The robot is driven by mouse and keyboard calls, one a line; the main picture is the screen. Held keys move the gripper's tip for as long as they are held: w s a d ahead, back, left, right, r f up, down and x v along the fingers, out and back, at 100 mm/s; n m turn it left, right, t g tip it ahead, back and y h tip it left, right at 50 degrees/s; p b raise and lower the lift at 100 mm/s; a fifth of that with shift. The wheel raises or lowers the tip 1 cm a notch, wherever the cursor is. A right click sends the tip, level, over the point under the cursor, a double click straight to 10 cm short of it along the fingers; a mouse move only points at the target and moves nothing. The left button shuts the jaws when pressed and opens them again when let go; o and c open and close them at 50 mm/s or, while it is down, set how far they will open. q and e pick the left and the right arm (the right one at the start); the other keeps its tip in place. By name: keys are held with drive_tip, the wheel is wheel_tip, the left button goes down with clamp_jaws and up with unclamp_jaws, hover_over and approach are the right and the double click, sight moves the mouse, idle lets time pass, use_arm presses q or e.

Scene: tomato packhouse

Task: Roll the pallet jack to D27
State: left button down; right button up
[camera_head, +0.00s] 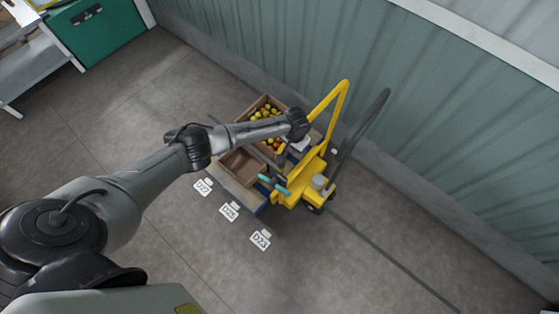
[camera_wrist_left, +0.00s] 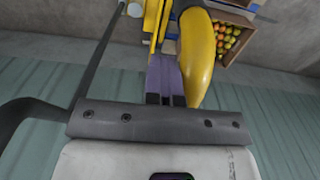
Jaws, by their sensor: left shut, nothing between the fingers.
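The yellow pallet jack (camera_head: 310,180) stands on the floor near the wall, its looped handle (camera_head: 342,95) rising toward the wall. Its load end carries a pallet with crates. My left arm reaches over the load, and my left gripper (camera_head: 291,157) is beside the jack's yellow frame, shut and empty. In the left wrist view the shut fingers (camera_wrist_left: 165,78) are close beside a curved yellow bar (camera_wrist_left: 197,55); contact cannot be told. A floor tag that seems to read D27 (camera_head: 203,187) lies left of the pallet. My right gripper is out of view.
A crate of red and yellow tomatoes (camera_head: 270,107) and a brown crate (camera_head: 241,166) sit on the load. Two more tags (camera_head: 229,211) (camera_head: 261,239) lie in front. A green wall (camera_head: 440,130) runs behind. A green cabinet (camera_head: 100,32) stands far left. Floor at left is clear.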

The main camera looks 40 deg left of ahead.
use_arm(q)
drive_tip(key=a, duration=0.7)
drive_tip(key=shift+a, duration=0.2)
drive_tip(key=a, duration=0.5)
drive_tip(key=shift+s, duration=0.1)
idle(0.8)
idle(0.4)
